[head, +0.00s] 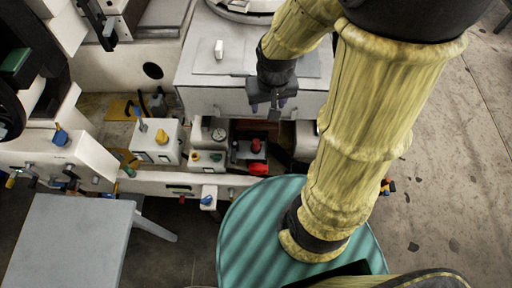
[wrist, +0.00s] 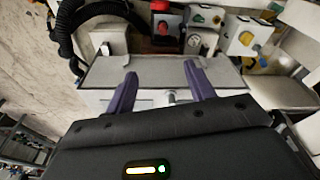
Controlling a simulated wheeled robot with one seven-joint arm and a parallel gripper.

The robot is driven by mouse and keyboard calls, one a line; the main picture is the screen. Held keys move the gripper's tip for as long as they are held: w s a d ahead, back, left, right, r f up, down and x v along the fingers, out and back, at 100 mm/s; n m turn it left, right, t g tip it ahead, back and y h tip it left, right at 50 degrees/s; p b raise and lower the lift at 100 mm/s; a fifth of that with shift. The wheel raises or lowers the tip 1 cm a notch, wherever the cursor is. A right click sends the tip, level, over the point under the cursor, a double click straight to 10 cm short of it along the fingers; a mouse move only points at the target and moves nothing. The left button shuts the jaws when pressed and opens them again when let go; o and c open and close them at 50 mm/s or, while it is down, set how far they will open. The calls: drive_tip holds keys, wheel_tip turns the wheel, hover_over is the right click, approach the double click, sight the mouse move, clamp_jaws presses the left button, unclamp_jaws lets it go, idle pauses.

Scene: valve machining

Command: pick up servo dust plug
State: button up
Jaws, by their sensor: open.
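My gripper (head: 268,104) is open, its two fingers pointing down over the front edge of a white box-shaped housing (head: 205,100). The purple-grey fingers also show spread apart in the wrist view (wrist: 160,84). A small grey knob-like piece (wrist: 170,97) shows between the fingers in the wrist view, not gripped; I cannot tell whether it is the servo dust plug. A small white upright piece (head: 219,49) stands on the housing's top, left of my gripper. No part is clearly identifiable as the plug.
In front of the housing is a recess with a red knob (head: 257,146), a round gauge (head: 218,134) and a white block with a yellow button (head: 161,138). A grey table (head: 68,240) stands at lower left. The concrete floor at right is mostly clear.

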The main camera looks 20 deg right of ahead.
sight(255, 143)
drive_tip(key=w+f+m+b, duration=0.1)
drive_tip(key=w+f+b, duration=0.2)
drive_tip(key=f+b, duration=0.2)
drive_tip(key=w+f+m+g+b, duration=0.1)
drive_tip(key=w+f+b, duration=0.3)
drive_tip(key=f, duration=0.8)
drive_tip(key=w+f+m+g+b, duration=0.1)
drive_tip(key=w+f+b, duration=0.3)
drive_tip(key=f+b, duration=0.3)
drive_tip(key=shift+w+a+f, duration=0.2)
drive_tip(key=shift+a+f, duration=0.2)
drive_tip(key=shift+f, duration=0.45)
wheel_tip(255, 143, down, 12)
drive_tip(key=b, duration=0.3)
drive_tip(key=shift+r, duration=0.25)
drive_tip(key=shift+w+f, duration=0.1)
drive_tip(key=shift+f, duration=0.3)
drive_tip(key=shift+d, duration=0.1)
